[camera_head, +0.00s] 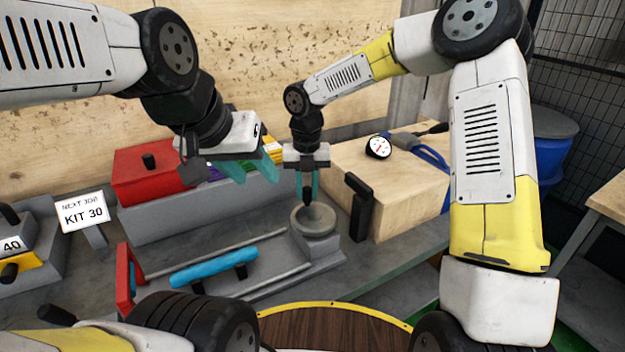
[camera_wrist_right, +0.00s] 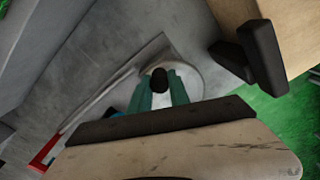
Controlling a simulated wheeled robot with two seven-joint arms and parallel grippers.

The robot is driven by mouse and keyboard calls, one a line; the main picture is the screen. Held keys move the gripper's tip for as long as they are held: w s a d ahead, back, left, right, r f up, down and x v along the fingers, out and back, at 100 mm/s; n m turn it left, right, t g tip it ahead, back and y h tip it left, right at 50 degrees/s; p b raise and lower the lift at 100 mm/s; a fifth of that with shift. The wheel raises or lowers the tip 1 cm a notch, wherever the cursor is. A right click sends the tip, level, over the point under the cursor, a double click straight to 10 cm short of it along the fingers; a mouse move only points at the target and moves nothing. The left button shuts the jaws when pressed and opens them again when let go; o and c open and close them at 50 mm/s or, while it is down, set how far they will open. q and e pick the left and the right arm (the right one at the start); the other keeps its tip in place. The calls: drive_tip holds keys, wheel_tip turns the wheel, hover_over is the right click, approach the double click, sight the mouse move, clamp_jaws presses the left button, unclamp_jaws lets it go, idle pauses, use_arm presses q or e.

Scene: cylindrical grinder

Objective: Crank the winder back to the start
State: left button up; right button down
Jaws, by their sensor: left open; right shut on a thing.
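The winder is a round grey wheel (camera_head: 325,226) on a grey base at the right end of a rail fixture; the wheel also shows in the right wrist view (camera_wrist_right: 190,80). My right gripper (camera_head: 307,190) points down over the wheel, its teal fingers shut on the small dark crank knob (camera_head: 307,198). In the right wrist view the knob (camera_wrist_right: 159,79) sits between the fingertips. A blue bar (camera_head: 213,266) lies along the fixture left of the wheel, near its red end plate (camera_head: 124,283). My left gripper (camera_head: 252,170) is open and empty, above and left of the winder.
A wooden box (camera_head: 400,195) with a dial gauge (camera_head: 378,147) stands right of the winder, with an upright black handle (camera_head: 359,208) at its near side. A red box (camera_head: 150,175) and long grey block (camera_head: 215,208) lie behind the fixture. A KIT 30 sign (camera_head: 83,212) stands left.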

drive_tip(key=c, duration=1.2)
unclamp_jaws()
drive_tip(key=shift+c, duration=0.2)
wheel_tip(320, 180, up, 8)
drive_tip(key=shift+f, duration=0.1)
